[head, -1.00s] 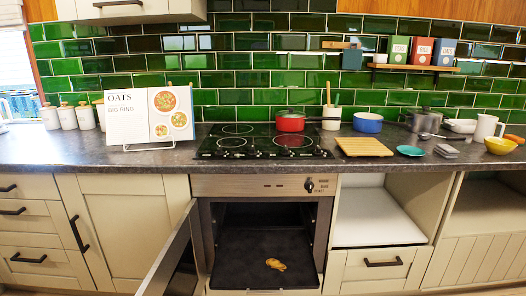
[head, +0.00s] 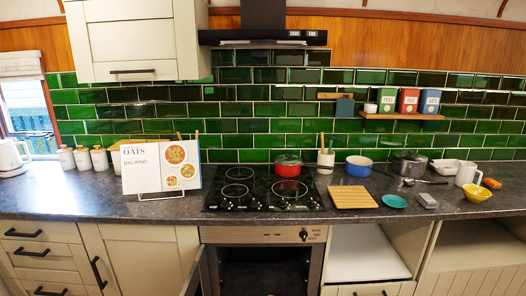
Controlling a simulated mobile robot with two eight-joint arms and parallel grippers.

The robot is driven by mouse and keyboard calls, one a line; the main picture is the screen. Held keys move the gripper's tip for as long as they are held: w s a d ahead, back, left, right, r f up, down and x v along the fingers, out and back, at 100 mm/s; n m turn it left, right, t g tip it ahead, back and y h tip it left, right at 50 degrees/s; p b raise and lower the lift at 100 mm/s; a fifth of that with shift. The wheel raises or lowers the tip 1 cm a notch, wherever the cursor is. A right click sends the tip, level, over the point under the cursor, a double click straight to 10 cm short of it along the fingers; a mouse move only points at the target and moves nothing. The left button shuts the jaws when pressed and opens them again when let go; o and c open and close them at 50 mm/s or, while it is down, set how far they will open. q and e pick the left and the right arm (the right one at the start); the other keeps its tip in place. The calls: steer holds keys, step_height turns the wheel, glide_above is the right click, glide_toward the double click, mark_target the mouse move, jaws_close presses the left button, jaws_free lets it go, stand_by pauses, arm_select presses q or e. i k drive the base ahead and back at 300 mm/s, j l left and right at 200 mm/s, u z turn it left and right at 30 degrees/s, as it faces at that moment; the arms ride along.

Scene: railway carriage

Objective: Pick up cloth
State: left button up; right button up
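No cloth can be made out for certain. A small grey item (head: 426,200) lies on the dark countertop (head: 80,203) at the right, between a teal dish (head: 394,201) and a yellow bowl (head: 478,192). It is too small to tell whether it is a folded cloth. Neither of my grippers is in view.
A wooden board (head: 352,197), red pot (head: 288,165), blue pot (head: 359,167) and grey pot (head: 408,163) stand near the black hob (head: 262,190). A cookbook (head: 160,168) stands at left. The oven (head: 262,277) below is open. The counter's left front is clear.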

mark_target(425, 199)
steer(key=z, duration=1.25)
